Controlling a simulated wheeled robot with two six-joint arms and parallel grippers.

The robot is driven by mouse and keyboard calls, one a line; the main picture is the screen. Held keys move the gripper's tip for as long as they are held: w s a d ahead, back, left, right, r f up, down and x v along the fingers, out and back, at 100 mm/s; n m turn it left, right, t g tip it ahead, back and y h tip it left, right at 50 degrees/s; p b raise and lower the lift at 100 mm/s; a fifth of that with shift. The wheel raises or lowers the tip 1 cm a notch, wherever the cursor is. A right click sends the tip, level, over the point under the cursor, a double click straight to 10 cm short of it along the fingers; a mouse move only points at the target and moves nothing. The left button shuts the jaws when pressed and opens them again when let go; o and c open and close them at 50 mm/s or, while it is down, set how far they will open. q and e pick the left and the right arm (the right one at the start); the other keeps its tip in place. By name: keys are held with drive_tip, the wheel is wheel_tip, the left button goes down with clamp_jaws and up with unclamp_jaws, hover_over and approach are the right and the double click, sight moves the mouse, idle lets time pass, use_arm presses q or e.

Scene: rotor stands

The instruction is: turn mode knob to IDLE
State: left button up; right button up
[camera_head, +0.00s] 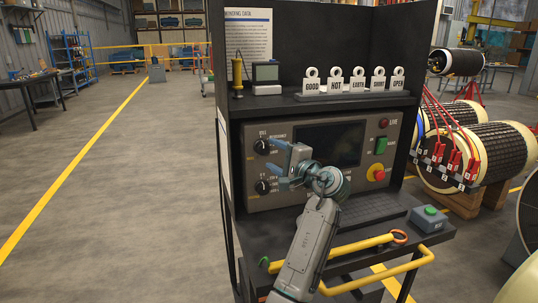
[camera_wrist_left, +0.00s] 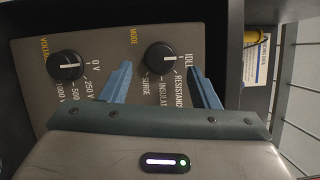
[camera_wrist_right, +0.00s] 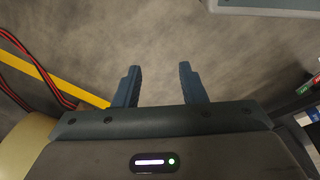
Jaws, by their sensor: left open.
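The black mode knob (camera_head: 262,147) is at the upper left of the grey console panel (camera_head: 296,191). In the left wrist view the mode knob (camera_wrist_left: 160,58) has a white pointer line aimed to the right, toward the IDLE label (camera_wrist_left: 190,62); exact alignment is hard to tell. RESISTANCE, INSULATION and SURGE labels curve below it. My left gripper (camera_head: 277,163) is open in front of the panel. In the left wrist view the knob appears between its blue fingers (camera_wrist_left: 160,70), apparently untouched. My right gripper (camera_wrist_right: 160,72) is open and empty over the floor, outside the head view.
The voltage knob (camera_head: 262,187) sits below the mode knob. A dark screen (camera_head: 335,144), a green switch (camera_head: 380,145) and a red emergency button (camera_head: 378,173) are further right. A yellow-handled rod (camera_head: 345,251) lies on the front shelf. Floor left of the stand is clear.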

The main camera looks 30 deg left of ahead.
use_arm(q)
drive_tip(key=b+v, duration=0.1)
drive_tip(key=v, duration=0.6)
drive_tip(key=shift+d, duration=0.2)
use_arm(e)
drive_tip(key=shift+w+a+r, duration=0.1)
drive_tip(key=shift+w+r, duration=0.15)
drive_tip(key=shift+r, duration=0.35)
drive_tip(key=shift+w+d+r, duration=0.1)
drive_tip(key=shift+w+r, duration=0.2)
drive_tip(key=shift+r, duration=0.35)
drive_tip(key=shift+w+a+r, duration=0.1)
drive_tip(key=shift+w+r, duration=0.15)
drive_tip(key=shift+r, duration=0.35)
use_arm(q)
drive_tip(key=shift+s, duration=0.1)
